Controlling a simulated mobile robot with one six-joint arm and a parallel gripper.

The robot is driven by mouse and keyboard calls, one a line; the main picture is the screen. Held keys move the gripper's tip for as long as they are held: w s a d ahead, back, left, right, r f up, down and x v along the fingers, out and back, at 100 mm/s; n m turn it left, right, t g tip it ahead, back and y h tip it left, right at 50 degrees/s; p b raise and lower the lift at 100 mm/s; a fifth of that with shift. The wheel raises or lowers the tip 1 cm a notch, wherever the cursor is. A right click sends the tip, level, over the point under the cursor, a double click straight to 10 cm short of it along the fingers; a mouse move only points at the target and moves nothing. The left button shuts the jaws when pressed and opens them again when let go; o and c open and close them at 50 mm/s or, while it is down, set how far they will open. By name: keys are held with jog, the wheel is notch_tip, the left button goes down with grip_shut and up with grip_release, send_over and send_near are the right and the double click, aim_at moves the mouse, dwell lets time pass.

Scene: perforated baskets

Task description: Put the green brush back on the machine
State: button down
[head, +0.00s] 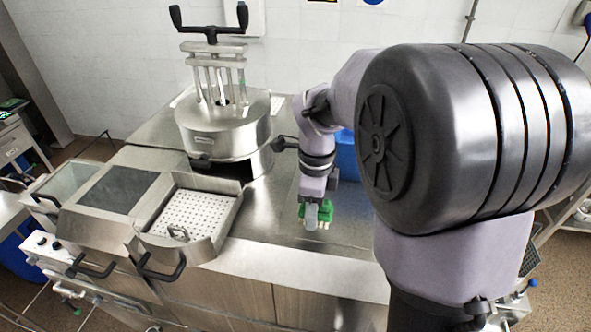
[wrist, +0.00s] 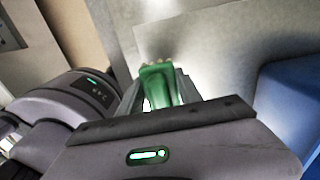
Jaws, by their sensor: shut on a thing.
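The green brush (head: 321,215) is at the tip of my gripper (head: 312,213), low over the steel top of the machine (head: 258,227), right of the perforated basket. In the wrist view the green brush (wrist: 160,84) sits between the two fingers of my gripper (wrist: 158,92), which is shut on it. Pale bristles show at its far end. I cannot tell whether the brush touches the steel top.
A perforated basket (head: 186,219) with a small handle sits in a steel tray at the left. A round steel unit (head: 222,130) with black handles stands behind it. A blue bin (head: 346,155) is behind my arm; it also shows in the wrist view (wrist: 290,95). Bare steel surrounds the brush.

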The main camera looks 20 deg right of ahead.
aim_at(324, 214)
jog(key=d, duration=0.1)
jog(key=w+d, duration=0.1)
jog(key=d, duration=0.1)
jog(key=shift+w+d+f+p, duration=0.1)
jog(key=shift+w+d+p, duration=0.05)
jog(key=shift+p, duration=0.15)
notch_tip(324, 214, down, 3)
jog(key=shift+d+f, duration=0.1)
jog(key=shift+f, duration=0.1)
jog(key=shift+w+d+f, duration=0.1)
jog(key=shift+f, duration=0.2)
jog(key=c, duration=0.8)
grip_release()
